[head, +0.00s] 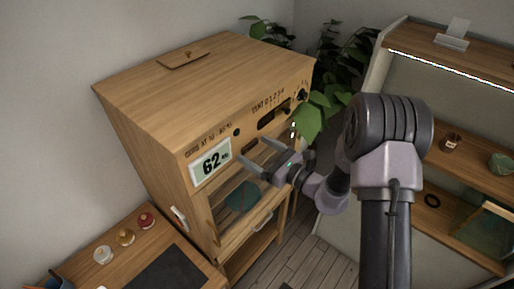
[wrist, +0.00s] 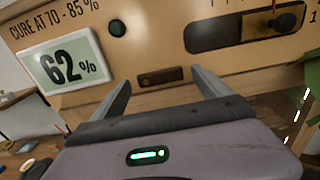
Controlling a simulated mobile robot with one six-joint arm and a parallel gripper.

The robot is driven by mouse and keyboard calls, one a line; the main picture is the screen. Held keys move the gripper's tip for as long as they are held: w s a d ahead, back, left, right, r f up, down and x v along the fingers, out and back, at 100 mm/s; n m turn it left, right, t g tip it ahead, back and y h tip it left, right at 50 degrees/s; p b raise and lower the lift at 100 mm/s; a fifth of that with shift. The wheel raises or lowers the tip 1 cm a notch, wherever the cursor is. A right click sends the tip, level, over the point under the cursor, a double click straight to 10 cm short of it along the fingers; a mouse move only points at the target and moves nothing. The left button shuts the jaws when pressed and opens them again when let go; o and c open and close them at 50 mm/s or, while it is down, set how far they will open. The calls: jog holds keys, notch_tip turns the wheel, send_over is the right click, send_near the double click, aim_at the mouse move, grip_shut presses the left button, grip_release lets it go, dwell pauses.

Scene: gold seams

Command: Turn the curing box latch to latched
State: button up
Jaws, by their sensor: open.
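The curing box (head: 165,95) is a wooden cabinet with a glazed front. A small dark wooden bar, which looks like the latch (wrist: 160,76), lies roughly level on its front above the door; it also shows in the head view (head: 250,145). My gripper (head: 255,150) is open and empty, in front of the box and pointing at it. In the wrist view the bar sits between the two fingertips (wrist: 161,80), apparently a little beyond them. I cannot tell whether either finger touches it.
A display (head: 211,162) reads 62%. A vent slot with a dark knob (wrist: 285,22) is at the upper right. A side table (head: 100,270) with small jars stands at the lower left. Shelves (head: 450,170) stand at the right. A plant (head: 325,105) is behind the box.

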jog(key=c, duration=1.4)
jog(key=shift+o, duration=0.2)
jog(key=shift+f+m, duration=0.1)
jog(key=shift+m, duration=0.3)
jog(key=shift+s+a+f+m+p, duration=0.3)
jog(key=shift+m+p, duration=0.45)
jog(key=shift+m, duration=2.1)
jog(key=shift+s+a+f+m+p, duration=0.25)
jog(key=shift+m+p, duration=0.5)
jog(key=shift+m, duration=2.15)
jog(key=shift+s+a+f+m+p, duration=0.15)
jog(key=shift+s+f+m+p, duration=0.4)
jog(key=shift+m, duration=2.3)
jog(key=shift+w+r, duration=0.1)
jog(key=shift+w, duration=0.15)
